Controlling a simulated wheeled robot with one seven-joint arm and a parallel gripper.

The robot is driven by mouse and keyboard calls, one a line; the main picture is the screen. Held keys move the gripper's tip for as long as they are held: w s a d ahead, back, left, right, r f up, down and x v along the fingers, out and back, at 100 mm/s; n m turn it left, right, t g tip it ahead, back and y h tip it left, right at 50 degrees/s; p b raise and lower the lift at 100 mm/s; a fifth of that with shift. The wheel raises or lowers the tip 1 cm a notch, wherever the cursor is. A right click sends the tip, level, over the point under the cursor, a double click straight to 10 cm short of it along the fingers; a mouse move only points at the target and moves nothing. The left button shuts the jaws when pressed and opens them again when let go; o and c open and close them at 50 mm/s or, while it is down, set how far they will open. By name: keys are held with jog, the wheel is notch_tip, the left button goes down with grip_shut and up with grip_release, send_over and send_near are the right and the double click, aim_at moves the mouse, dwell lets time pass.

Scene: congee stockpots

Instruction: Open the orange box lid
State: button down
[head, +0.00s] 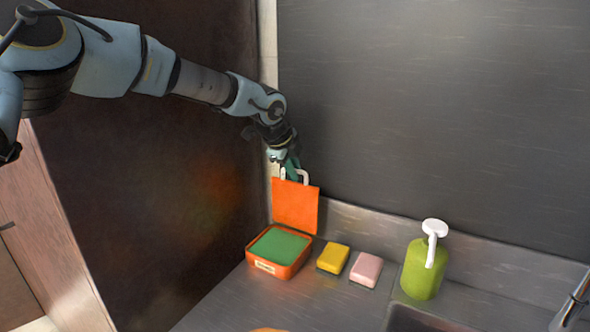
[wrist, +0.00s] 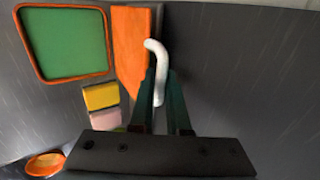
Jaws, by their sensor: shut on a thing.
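The orange box (head: 275,269) stands on the metal counter near the back left corner, with a green inside showing. Its orange lid (head: 295,206) stands roughly upright at the box's back edge, so the box is open. A white handle (wrist: 157,70) is on the lid's edge. My gripper (head: 288,170) is at the top of the lid. In the wrist view its dark green fingers (wrist: 166,82) are shut on the white handle. The box (wrist: 45,78) and the lid (wrist: 130,50) also show in the wrist view.
A yellow sponge (head: 333,257) and a pink sponge (head: 366,269) lie right of the box. A green pump bottle (head: 424,262) stands farther right beside the sink (head: 415,320). A dark wall is behind and a dark panel at left. An orange round thing (wrist: 45,164) shows low in the wrist view.

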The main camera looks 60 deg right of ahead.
jog(key=shift+a+f, duration=0.2)
jog(key=shift+f, duration=0.35)
jog(key=c, duration=0.9)
grip_release()
jog(key=shift+r, duration=0.1)
jog(key=b+v, duration=0.1)
jog(key=v, duration=0.2)
jog(key=b+v, duration=0.1)
jog(key=v, duration=0.3)
jog(key=b+v, duration=0.1)
jog(key=v, duration=0.3)
jog(key=shift+d+r+b, duration=0.25)
jog(key=shift+r+b, duration=0.1)
